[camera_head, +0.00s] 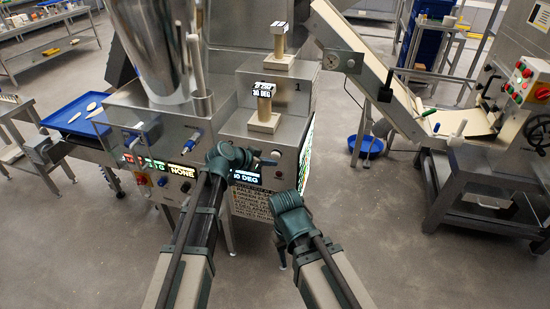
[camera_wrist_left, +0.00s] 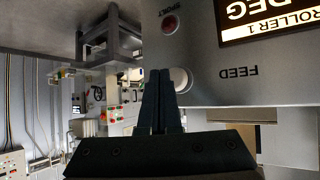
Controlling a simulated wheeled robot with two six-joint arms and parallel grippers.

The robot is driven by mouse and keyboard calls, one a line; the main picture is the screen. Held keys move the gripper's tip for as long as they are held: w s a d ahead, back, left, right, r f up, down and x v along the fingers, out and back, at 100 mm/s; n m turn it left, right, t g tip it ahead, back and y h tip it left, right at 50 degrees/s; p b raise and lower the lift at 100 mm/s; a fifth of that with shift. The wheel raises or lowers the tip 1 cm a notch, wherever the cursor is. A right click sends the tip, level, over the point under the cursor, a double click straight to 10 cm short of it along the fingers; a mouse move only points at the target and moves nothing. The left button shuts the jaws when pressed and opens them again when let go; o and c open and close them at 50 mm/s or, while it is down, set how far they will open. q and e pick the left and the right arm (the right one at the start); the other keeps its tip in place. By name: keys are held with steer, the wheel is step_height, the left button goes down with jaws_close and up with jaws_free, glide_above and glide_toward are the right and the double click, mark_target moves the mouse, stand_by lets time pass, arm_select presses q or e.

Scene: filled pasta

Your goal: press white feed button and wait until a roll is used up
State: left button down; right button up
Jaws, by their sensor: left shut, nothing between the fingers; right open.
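The white round feed button (camera_wrist_left: 181,80) shows in the left wrist view, beside the upside-down word FEED on a grey machine panel. My left gripper (camera_wrist_left: 158,75) is shut and empty, and its fingertips overlap the button's edge in that view. I cannot tell whether they touch it. In the head view my left gripper (camera_head: 240,156) is at the front of the steel machine (camera_head: 240,125), above the lit DEG display (camera_head: 246,177). My right gripper (camera_head: 288,201) is open, lower and to the right, in front of the machine. No roll can be clearly made out.
Two wooden stamps (camera_head: 265,104) (camera_head: 279,42) stand on the machine's ledges. A blue tray (camera_head: 75,116) with pale pieces is at left. A conveyor (camera_head: 365,70) slopes down at right. The floor at lower right is clear.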

arm_select(q)
steer(key=shift+w, duration=0.1)
steer(key=shift+w+d, duration=0.15)
steer(key=shift+w, duration=0.15)
steer(key=shift+w+d, duration=0.1)
steer(key=shift+w, duration=0.3)
stand_by(0.9)
steer(key=shift+s, duration=0.1)
steer(key=shift+s+a, duration=0.2)
steer(key=shift+s, duration=0.5)
steer(key=s, duration=0.1)
steer(key=s+a, duration=0.1)
steer(key=s, duration=0.2)
steer(key=shift+s+a, duration=0.3)
steer(key=shift+s, duration=0.05)
stand_by(0.7)
